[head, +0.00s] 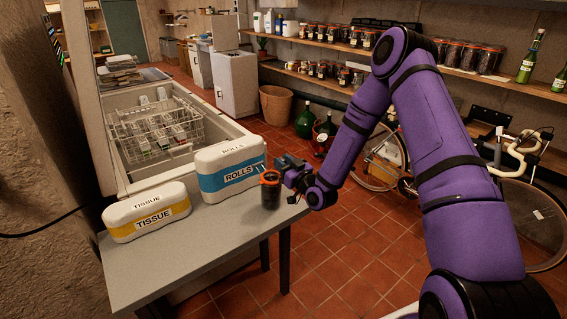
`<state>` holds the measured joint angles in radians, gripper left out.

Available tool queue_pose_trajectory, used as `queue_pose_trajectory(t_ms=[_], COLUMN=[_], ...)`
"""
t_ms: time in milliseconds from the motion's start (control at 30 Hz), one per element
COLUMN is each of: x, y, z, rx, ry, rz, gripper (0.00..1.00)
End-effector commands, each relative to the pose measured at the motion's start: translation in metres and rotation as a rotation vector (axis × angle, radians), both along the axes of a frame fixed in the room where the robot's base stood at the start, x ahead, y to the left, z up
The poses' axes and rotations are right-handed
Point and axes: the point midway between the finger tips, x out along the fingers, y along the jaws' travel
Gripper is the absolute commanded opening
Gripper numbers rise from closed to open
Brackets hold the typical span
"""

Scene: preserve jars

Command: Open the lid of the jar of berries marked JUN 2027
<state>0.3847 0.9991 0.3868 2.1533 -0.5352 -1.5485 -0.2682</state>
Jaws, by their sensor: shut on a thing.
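A dark glass jar (270,194) with an orange-red rim at its lid (270,177) stands upright near the right end of the grey table (205,232). Its contents look dark, and no date can be read on it from here. My gripper (273,168) reaches in from the right at the height of the jar's top. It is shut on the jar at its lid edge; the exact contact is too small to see. The lid looks down on the jar.
A white-blue ROLLS pack (232,172) stands just left of the jar, and a yellow-white TISSUE pack (147,212) farther left. An open chest freezer (185,160) with a wire basket is behind. Shelves of jars (340,48) line the back wall. The table's front is clear.

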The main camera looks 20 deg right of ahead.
Motion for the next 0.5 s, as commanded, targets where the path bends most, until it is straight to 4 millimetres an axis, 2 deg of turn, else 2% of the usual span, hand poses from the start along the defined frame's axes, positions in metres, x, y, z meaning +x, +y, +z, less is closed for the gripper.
queue_pose_trajectory(t_ms=[33,67,133,167,500], x=[-0.0025,-0.0024,-0.0024,-0.0025,-0.0042], y=[-0.0010,-0.0011,-0.0011,-0.0010,-0.0016], z=[-0.0079,-0.0079,-0.0079,-0.0078,-0.0044], rx=[-0.003,-0.004,-0.004,-0.004,-0.002], ry=[0.022,0.022,0.022,0.022,0.011], rz=[-0.001,-0.002,-0.002,-0.002,0.000], gripper=[0.00,0.34,0.50,0.53,0.53])
